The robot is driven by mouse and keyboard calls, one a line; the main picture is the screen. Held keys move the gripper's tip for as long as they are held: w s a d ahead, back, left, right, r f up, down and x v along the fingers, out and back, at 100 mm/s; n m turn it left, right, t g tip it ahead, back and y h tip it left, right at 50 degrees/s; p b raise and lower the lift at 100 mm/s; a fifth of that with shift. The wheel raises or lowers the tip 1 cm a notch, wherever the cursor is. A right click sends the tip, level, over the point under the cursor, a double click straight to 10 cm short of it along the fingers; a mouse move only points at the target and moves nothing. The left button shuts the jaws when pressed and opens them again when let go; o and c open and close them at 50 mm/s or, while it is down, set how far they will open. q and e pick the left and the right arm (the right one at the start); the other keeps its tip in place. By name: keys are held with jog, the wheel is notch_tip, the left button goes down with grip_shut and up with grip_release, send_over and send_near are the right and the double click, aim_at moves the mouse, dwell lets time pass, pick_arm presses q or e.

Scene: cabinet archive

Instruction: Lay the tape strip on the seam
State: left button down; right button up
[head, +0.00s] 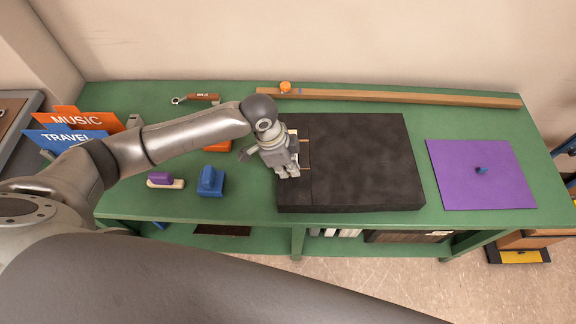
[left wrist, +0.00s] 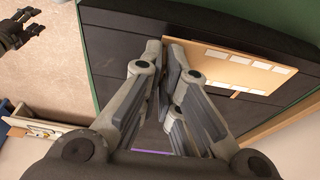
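A large black slab (head: 365,160) lies on the green table, with a seam line near its left end. My left gripper (head: 298,158) is over this left part. In the left wrist view its fingers (left wrist: 165,48) are close together, and a thin tan strip with white patches (left wrist: 230,66) starts between the tips. The strip looks held; the fingers hide part of it. In the head view only thin tan edges (head: 306,140) show beside the gripper. A dark gripper, apparently my right one (left wrist: 28,28), shows at the left wrist view's upper left with its fingers apart.
A purple mat (head: 480,180) with a small blue piece lies at the right. A blue tool (head: 210,181) and a purple-handled brush (head: 163,181) stand left of the slab. A wooden rail (head: 400,97) runs along the back. MUSIC and TRAVEL dividers (head: 78,121) stand at the left.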

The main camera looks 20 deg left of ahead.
pick_arm(q)
jog(key=shift+f, duration=0.55)
jog(key=c, duration=1.6)
grip_release()
jog(key=shift+o, duration=0.2)
jog(key=shift+c, duration=0.4)
jog(key=shift+r, duration=0.1)
jog(key=p+v, duration=0.7)
jog(key=p, duration=0.1)
